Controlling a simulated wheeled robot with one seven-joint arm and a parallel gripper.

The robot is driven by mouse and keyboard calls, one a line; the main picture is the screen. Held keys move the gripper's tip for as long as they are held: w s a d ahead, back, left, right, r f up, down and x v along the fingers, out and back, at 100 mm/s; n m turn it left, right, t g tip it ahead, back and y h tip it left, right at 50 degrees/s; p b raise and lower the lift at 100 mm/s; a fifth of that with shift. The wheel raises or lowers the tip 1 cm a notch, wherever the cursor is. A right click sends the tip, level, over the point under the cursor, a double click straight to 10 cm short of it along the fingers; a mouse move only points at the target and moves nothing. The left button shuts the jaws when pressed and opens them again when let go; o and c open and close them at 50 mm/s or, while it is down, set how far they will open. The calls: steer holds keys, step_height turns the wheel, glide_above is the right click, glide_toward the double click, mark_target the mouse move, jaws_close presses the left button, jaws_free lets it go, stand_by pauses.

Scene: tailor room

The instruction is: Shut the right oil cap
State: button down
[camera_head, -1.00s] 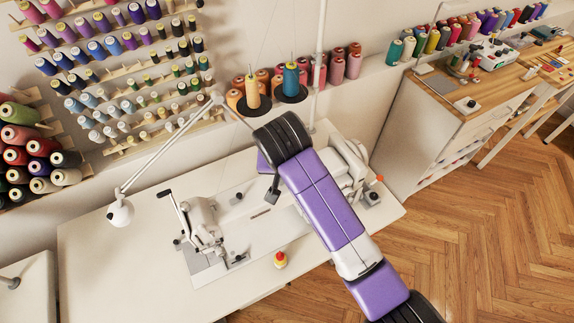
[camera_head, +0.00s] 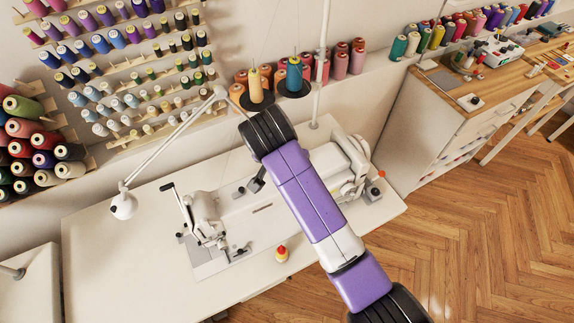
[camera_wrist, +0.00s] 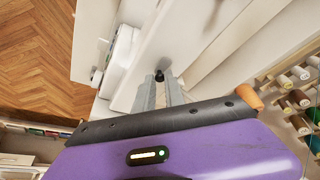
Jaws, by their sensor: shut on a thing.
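The white sewing machine (camera_head: 288,205) stands on the white table, partly hidden by my arm. In the wrist view, a small black round piece (camera_wrist: 160,75), which looks like an oil cap, is between the tips of my gripper (camera_wrist: 160,83), against a white surface. My gripper is shut on it. Whether the cap is raised or seated cannot be told. In the head view, a small dark knob (camera_head: 240,191) shows on the machine just left of my wrist. My fingertips are not clear there.
A white lamp (camera_head: 123,205) reaches over the table's left part. Thread cones (camera_head: 294,74) stand behind my arm. The table's front left is clear.

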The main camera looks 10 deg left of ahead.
steer(key=c, duration=1.4)
jaws_free()
steer(key=shift+c, duration=0.2)
steer(key=shift+r, duration=0.15)
steer(key=b+v, duration=0.1)
steer(key=v, duration=0.6)
steer(key=shift+r, duration=0.25)
steer(key=shift+s, duration=0.1)
